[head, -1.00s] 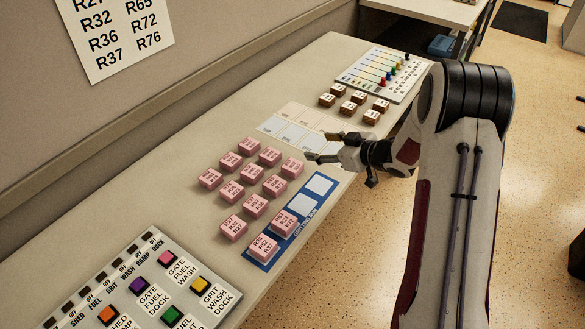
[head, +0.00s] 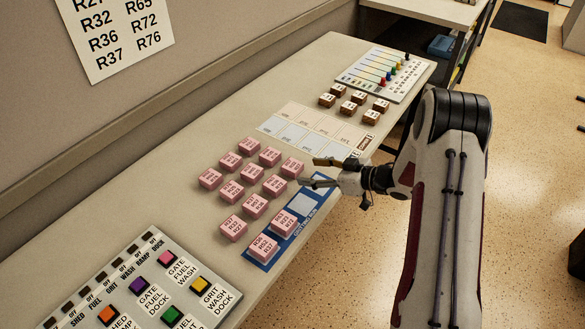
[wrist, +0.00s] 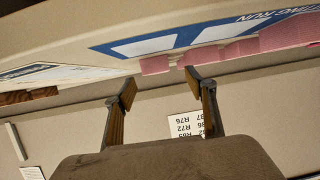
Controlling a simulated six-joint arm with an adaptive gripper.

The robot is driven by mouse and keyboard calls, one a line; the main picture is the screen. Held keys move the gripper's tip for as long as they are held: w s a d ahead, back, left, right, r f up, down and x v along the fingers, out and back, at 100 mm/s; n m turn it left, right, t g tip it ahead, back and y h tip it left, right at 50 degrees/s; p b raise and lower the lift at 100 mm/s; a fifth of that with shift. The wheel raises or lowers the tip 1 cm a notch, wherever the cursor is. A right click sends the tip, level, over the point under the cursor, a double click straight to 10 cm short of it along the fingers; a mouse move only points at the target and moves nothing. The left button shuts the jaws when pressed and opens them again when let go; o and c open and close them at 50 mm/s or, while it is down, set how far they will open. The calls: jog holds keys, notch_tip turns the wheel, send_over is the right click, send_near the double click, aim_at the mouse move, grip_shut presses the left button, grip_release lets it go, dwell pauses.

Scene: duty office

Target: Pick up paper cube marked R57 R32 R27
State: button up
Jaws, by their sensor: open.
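Several pink paper cubes (head: 253,207) stand in a loose block on the desk, each printed with a short stack of codes. Most labels are too small to read surely; the front-left cube (head: 233,228) may carry R57 R32 R27. Two pink cubes (head: 264,247) stand on the blue card. My gripper (head: 309,172) is open and empty, above the desk at the far end of the blue card, just right of the cubes. In the wrist view my open gripper (wrist: 160,88) has nothing between its fingers; pink cubes (wrist: 242,48) show beyond, partly cut off.
The blue card (head: 311,195) has two bare white squares. A pale printed sheet (head: 287,131), small brown blocks (head: 352,107) and a peg board (head: 377,78) lie farther back. A button panel (head: 130,294) is at the near left. A wall list (head: 112,38) hangs above.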

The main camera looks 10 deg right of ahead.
aim_at(296, 166)
jog(key=shift+x, duration=1.15)
jog(key=shift+w+d+x, duration=0.1)
jog(key=shift+w+x, duration=0.1)
jog(key=shift+x, duration=1.1)
jog(key=shift+w+d+x, duration=0.15)
jog(key=shift+x, duration=1.15)
jog(key=shift+r, duration=0.15)
jog(key=c, duration=1.2)
